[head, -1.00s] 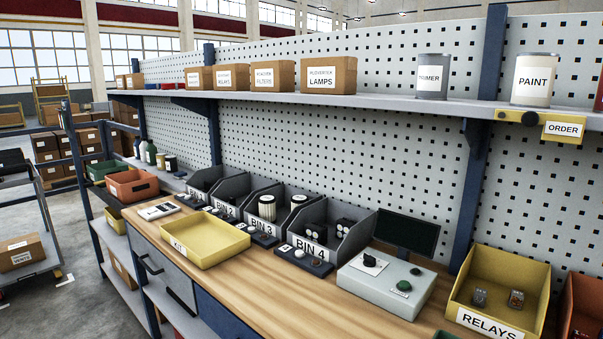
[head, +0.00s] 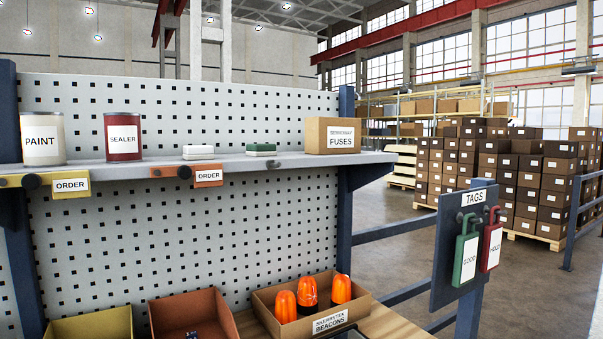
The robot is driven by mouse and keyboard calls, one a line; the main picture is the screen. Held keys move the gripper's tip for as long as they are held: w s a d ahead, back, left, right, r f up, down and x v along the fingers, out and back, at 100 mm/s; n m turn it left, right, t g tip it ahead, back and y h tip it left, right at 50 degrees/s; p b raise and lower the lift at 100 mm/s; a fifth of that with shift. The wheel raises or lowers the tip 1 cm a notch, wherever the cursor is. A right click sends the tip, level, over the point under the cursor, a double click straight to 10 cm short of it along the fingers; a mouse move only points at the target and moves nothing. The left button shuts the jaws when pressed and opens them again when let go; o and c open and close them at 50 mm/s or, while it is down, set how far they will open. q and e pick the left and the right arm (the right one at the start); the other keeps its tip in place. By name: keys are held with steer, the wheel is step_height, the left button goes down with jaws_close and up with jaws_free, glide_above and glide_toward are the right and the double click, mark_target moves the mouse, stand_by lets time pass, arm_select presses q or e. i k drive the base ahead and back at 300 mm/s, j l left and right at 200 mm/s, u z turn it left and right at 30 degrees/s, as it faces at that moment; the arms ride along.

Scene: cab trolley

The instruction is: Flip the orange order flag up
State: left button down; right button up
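A yellow order flag (head: 70,185) lies level in the same way further left, below the paint can. Neither of my grippers shows in the head view.
The shelf (head: 230,165) holds a paint can (head: 43,138), a sealer can (head: 122,136) and a fuses box (head: 333,136). Below stand a beacons box (head: 345,317) and an orange bin (head: 178,308). A tags board (head: 447,250) stands at the right.

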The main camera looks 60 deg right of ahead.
mark_target(205, 175)
steer(key=z, duration=1.25)
steer(key=j+z, duration=0.75)
steer(key=l, duration=0.15)
